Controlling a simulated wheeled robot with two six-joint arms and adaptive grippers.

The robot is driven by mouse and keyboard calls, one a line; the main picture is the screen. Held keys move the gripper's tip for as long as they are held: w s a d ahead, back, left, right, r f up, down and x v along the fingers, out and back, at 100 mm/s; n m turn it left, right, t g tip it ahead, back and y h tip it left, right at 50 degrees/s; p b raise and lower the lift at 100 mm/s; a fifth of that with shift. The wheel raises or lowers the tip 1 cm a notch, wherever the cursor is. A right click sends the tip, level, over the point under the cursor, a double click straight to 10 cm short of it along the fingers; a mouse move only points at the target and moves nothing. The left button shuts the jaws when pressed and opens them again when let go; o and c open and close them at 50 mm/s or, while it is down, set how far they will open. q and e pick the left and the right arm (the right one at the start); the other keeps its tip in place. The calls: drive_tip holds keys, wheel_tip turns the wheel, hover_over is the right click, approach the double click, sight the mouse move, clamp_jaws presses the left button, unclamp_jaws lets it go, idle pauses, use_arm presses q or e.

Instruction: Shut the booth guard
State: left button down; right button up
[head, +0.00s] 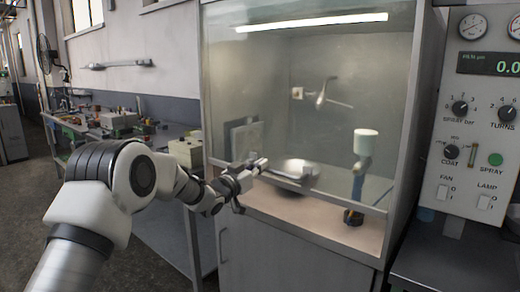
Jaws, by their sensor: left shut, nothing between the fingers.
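The booth guard (290,95) is a large clear pane in a grey frame across the front of the lit booth (410,130). Its lower edge slants across the picture, with a gap below it above the tan booth floor (310,222). My left gripper (262,164) is shut and empty at the left part of that lower edge; I cannot tell whether it touches the guard. Behind it, inside the booth, is a rounded metallic object (298,172), partly hidden. My right gripper is out of view.
A blue spray gun with a white cup (366,135) stands inside the booth at the right. A control panel (480,130) with dials and switches is at the far right.

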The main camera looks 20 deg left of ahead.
use_arm(q)
wheel_tip(320, 180, down, 12)
drive_tip(key=b, duration=0.4)
drive_tip(key=shift+r, duration=0.25)
